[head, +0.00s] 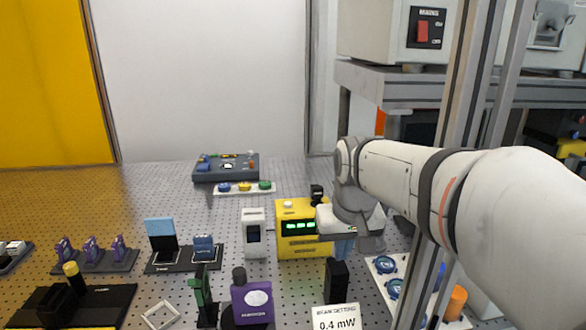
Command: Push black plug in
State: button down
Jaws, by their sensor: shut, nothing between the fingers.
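A yellow box (294,245) with a green lit display stands on the perforated table at the centre. A small black piece (317,191) shows at its top right corner; it looks like the black plug, but I cannot tell how deep it sits. My gripper (343,250) points down just right of the yellow box, its fingers shut and empty. The wrist hides part of the box's right side. I cannot tell whether the gripper touches the box.
A black block (336,282) stands just in front of my gripper, behind a "0.4 mW" sign (337,318). A white device (254,234) stands left of the box. A purple-fronted device (252,302) is nearer. A metal post (455,170) rises at right.

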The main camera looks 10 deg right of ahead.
jog(key=w+p+v, duration=0.2)
jog(key=p+v, duration=0.1)
jog(key=v, duration=0.5)
jog(key=w+r+p+v, duration=0.1)
jog(key=w+p+v, duration=0.1)
jog(key=v, duration=0.6)
send_over(319, 188)
jog(key=s, duration=0.3)
jog(key=p+x, duration=0.1)
jog(key=x, duration=1.1)
jog(key=shift+w+f, duration=0.15)
jog(key=shift+f, duration=0.2)
jog(key=shift+f+t, duration=0.3)
jog(key=shift+f, duration=0.4)
notch_tip(319, 188, down, 3)
jog(key=shift+r+b, duration=0.1)
jog(key=shift+b, duration=0.65)
